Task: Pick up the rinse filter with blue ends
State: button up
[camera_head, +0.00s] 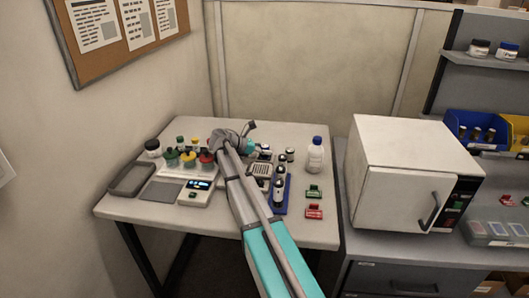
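My gripper (249,129) is small and dark at the end of my arm, over the back middle of the white table (150,209). My arm crosses the table from the front and covers part of its middle. Whether the fingers are open, shut or holding something is too small to tell. I cannot make out a rinse filter with blue ends; it may be hidden behind my arm or too small to see.
Bottles with green, yellow and red caps (189,159) stand left of my arm, behind a scale (196,193) and a grey tray (131,179). Right of it are a blue rack (284,208) with dark vials, a blue-capped white bottle (315,156) and a white oven (405,185).

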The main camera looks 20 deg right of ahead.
jog(key=shift+c, duration=1.4)
jog(key=shift+r, duration=0.1)
notch_tip(320, 180, up, 2)
jog(key=p, duration=0.2)
jog(key=shift+r+p, duration=0.25)
jog(key=shift+p, duration=0.1)
jog(key=s+d+r+p, duration=0.3)
jog(key=s+r+p, duration=0.7)
jog(key=s, duration=0.3)
jog(key=shift+s+r, duration=0.15)
jog(key=shift+s, duration=0.2)
